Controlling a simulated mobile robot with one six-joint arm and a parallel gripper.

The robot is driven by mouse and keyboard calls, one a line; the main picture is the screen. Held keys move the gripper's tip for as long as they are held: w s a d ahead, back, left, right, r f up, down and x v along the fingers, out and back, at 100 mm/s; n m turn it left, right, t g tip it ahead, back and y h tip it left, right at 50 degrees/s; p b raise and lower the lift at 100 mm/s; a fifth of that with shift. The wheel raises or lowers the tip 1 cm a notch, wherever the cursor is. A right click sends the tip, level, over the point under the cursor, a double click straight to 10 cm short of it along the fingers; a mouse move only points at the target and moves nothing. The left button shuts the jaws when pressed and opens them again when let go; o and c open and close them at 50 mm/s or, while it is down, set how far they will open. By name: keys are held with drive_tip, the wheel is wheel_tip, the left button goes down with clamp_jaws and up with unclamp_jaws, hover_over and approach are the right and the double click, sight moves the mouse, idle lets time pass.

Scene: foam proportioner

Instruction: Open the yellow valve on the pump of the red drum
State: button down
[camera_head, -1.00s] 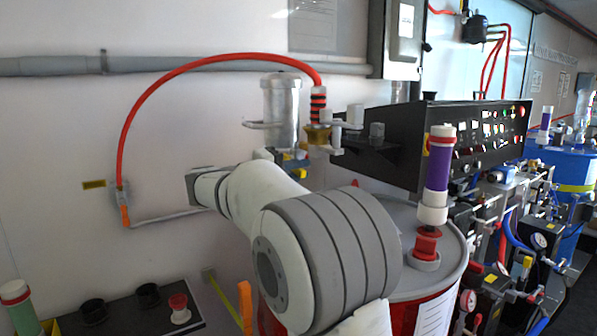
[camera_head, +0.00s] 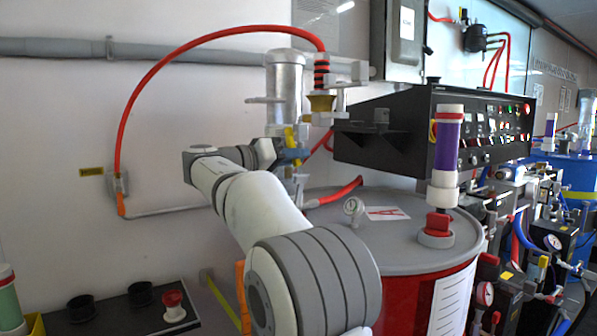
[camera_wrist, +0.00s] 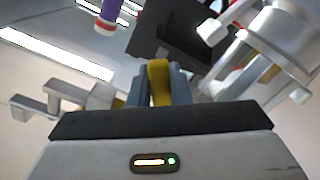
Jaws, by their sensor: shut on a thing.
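The red drum (camera_head: 402,302) stands at centre right with a grey lid. Its pump, a silver cylinder (camera_head: 285,88) with a red hose on top, rises behind my arm. The yellow valve handle (camera_head: 291,138) stands roughly upright against the pump's lower part. My gripper (camera_head: 292,154) is at the handle, its blue-grey fingers beside the pump. In the wrist view, the fingers are closed around the yellow handle (camera_wrist: 159,80), and its rounded end shows between them. The valve body and lower pump are partly hidden by my gripper.
A black control panel (camera_head: 437,130) stands right of the pump. The red hose (camera_head: 160,90) arches to the wall.

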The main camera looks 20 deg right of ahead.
drive_tip(key=shift+w+a+f+m+b, duration=0.1)
drive_tip(key=shift+w+f+m+b, duration=0.1)
drive_tip(key=shift+w+m+b, duration=0.7)
drive_tip(key=shift+w+a+f+m+b, duration=0.2)
drive_tip(key=shift+m+b, duration=0.3)
drive_tip(key=shift+m, duration=0.8)
drive_tip(key=shift+w+a+f+m+b, duration=0.1)
drive_tip(key=shift+w+f+m+b, duration=0.1)
drive_tip(key=shift+w+m+b, duration=0.7)
drive_tip(key=shift+s+m, duration=0.3)
drive_tip(key=c, duration=1.6)
unclamp_jaws()
drive_tip(key=shift+r, duration=0.1)
drive_tip(key=a, duration=0.2)
drive_tip(key=s+a+p, duration=0.1)
drive_tip(key=a, duration=0.2)
drive_tip(key=a+p, duration=0.1)
drive_tip(key=a, duration=0.1)
drive_tip(key=shift+s+a, duration=0.25)
drive_tip(key=shift+a, duration=0.05)
